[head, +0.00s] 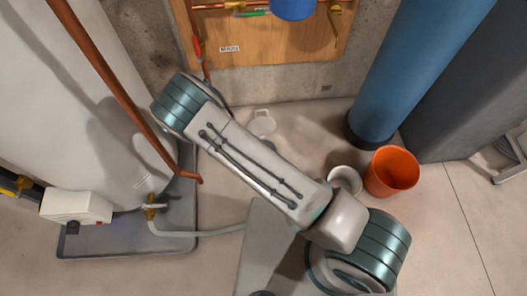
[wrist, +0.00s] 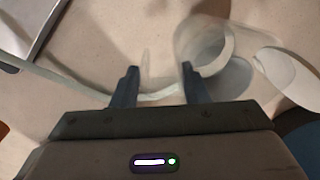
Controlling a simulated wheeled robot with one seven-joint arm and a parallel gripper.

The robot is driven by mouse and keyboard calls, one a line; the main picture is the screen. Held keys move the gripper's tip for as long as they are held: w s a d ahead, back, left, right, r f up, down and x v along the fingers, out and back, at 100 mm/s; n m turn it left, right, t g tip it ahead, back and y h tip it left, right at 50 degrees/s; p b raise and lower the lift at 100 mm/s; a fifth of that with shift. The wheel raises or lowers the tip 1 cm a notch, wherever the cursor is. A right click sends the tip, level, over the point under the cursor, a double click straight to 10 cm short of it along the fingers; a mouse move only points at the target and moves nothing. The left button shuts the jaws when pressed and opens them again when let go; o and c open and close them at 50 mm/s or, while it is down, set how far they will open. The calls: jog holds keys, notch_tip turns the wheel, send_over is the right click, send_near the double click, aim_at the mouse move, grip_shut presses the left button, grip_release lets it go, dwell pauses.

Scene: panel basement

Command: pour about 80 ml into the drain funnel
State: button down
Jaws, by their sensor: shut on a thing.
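My gripper (wrist: 160,78) shows in the wrist view with its two dark fingers some way apart. A clear, see-through vessel with a pale round rim (wrist: 232,45) is by the right finger. Faint clear material shows between the fingers, so my gripper appears shut on this vessel. Any liquid in it and its tilt are hard to tell. In the head view my arm hides my gripper. A pale, round-topped item (head: 262,124) is beyond the arm. A white round piece (wrist: 290,76) lies right of the vessel in the wrist view. I cannot tell which thing is the drain funnel.
An orange bucket (head: 391,172) and a white cup-like container (head: 345,180) stand right of my arm. A blue cylinder (head: 415,65) stands behind them. A white tank (head: 70,110) with a copper pipe (head: 115,90) is at left. A pale hose (head: 195,233) crosses the floor.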

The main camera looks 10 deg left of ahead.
jog(key=s+a+f+m+b, duration=0.3)
jog(key=a+f+m, duration=0.3)
jog(key=f, duration=0.3)
jog(key=shift+s+f+m, duration=0.15)
jog(key=shift+s+m, duration=0.1)
jog(key=shift+m, duration=0.35)
jog(key=shift+d, duration=0.1)
jog(key=w+d+r+g+y+p, duration=0.1)
jog(key=d+r+y, duration=0.1)
jog(key=r, duration=0.1)
jog(key=w+d+r+g+y, duration=0.2)
jog(key=r, duration=0.1)
jog(key=w+d+r+g+y+p, duration=0.1)
jog(key=w+d+r+y, duration=0.1)
jog(key=d+r, duration=0.1)
jog(key=shift+r+g+p, duration=0.3)
jog(key=shift+w+d+r+g+y+b, duration=0.3)
jog(key=shift+d+r+g+y+b, duration=0.15)
jog(key=shift+r+y, duration=0.25)
jog(key=shift+w+d+r+g+y+b, duration=0.25)
jog(key=shift+d+r+g+y+b, duration=0.1)
jog(key=shift+d+r+y, duration=0.3)
jog(key=shift+a, duration=0.1)
jog(key=shift+w+d+r+g+y+b, duration=0.4)
jog(key=shift+d+r+g+y+b, duration=0.15)
jog(key=shift+y+b, duration=0.2)
